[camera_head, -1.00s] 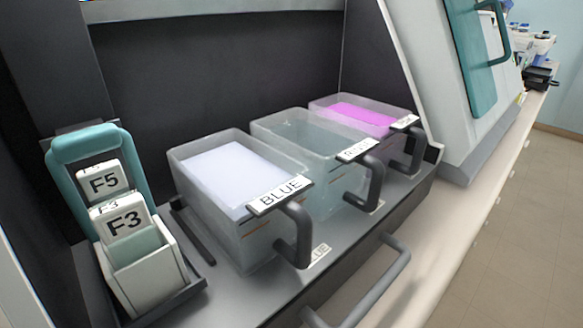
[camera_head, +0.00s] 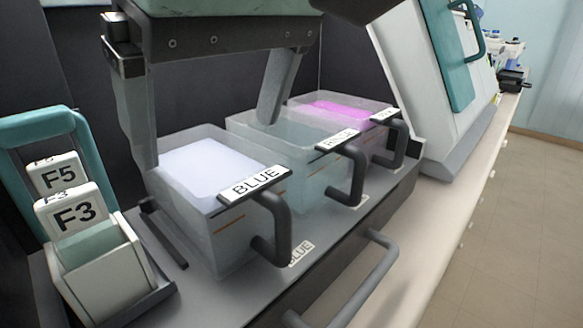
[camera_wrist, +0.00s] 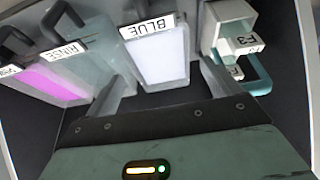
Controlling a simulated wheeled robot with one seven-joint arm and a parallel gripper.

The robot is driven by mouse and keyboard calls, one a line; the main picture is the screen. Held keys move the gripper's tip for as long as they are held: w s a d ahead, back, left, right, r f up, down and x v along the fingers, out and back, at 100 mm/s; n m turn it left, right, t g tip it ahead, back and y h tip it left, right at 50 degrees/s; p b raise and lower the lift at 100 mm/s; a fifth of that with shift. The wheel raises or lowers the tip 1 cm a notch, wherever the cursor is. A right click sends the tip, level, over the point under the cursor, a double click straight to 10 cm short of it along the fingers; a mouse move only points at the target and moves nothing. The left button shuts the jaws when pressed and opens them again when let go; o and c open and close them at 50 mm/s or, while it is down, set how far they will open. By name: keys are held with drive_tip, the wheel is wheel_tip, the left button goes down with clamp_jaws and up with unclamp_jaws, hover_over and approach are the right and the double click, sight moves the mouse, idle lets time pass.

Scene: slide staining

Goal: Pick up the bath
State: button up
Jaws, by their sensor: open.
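Three clear baths stand in a row. The near bath labelled BLUE (camera_head: 215,237) holds pale liquid and has a dark handle at its front; it also shows in the wrist view (camera_wrist: 160,82). The middle bath, labelled RINSE in the wrist view (camera_wrist: 78,72), holds clear liquid (camera_head: 285,135). The far bath (camera_head: 366,107) holds magenta liquid. My gripper (camera_head: 208,143) is open above the back of the BLUE bath, with one finger by its left back corner and the other toward the middle bath. Whether the fingers touch a bath, I cannot tell.
A white slide holder (camera_head: 98,273) with a teal handle and slides marked F5 and F3 stands left of the BLUE bath. A dark back wall is close behind. A slanted white machine with a teal panel (camera_head: 440,50) stands right. A grey drawer handle (camera_head: 350,285) juts out in front.

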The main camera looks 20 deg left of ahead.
drive_tip(key=shift+x, duration=1.75)
drive_tip(key=shift+d+f, duration=0.1)
drive_tip(key=shift+f, duration=0.2)
drive_tip(key=c, duration=1.7)
drive_tip(key=shift+w+r, duration=0.1)
drive_tip(key=shift+c, duration=0.5)
